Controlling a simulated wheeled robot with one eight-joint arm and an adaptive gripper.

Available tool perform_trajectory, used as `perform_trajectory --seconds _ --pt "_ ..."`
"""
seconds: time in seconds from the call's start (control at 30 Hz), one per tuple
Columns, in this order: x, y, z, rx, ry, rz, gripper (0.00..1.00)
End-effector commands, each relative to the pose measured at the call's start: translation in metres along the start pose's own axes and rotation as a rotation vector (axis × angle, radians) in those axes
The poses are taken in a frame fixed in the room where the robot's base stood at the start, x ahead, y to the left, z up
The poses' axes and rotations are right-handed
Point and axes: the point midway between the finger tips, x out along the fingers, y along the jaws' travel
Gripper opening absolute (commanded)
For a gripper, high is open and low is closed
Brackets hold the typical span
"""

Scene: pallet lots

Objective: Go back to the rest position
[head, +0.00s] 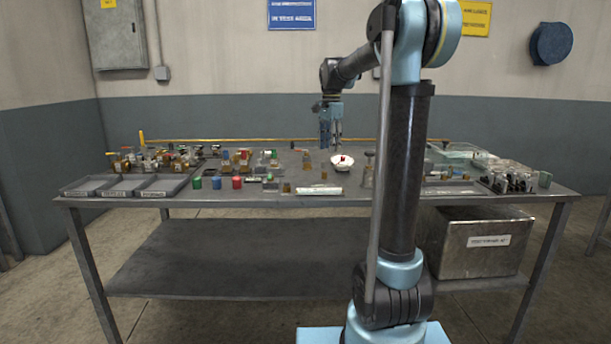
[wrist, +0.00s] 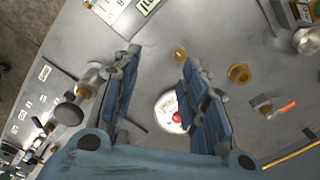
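My gripper (head: 331,142) hangs pointing down over the back middle of the grey table (head: 250,202). In the wrist view its two blue fingers stand well apart (wrist: 160,68), with bare table and a small amber piece between their tips and nothing held. A white bowl (head: 342,164) with a small red item in it stands on the table just beside and below the gripper. The bowl also shows in the wrist view (wrist: 167,104), partly hidden by the right finger.
Grey trays (head: 122,188) lie at the table's left front. Clear containers (head: 510,172) stand on the right. A labelled metal bin (head: 475,250) sits on the lower shelf. A yellow rod runs along the back.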

Motion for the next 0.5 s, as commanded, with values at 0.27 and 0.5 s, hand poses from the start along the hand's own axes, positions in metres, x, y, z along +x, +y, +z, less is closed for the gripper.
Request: perform_trajectory --seconds 0.27,0.5 --pt "0.015 0.083 0.025 -0.189 0.019 -0.027 0.40" --pt "0.039 0.150 0.048 -0.355 0.040 -0.047 0.40"
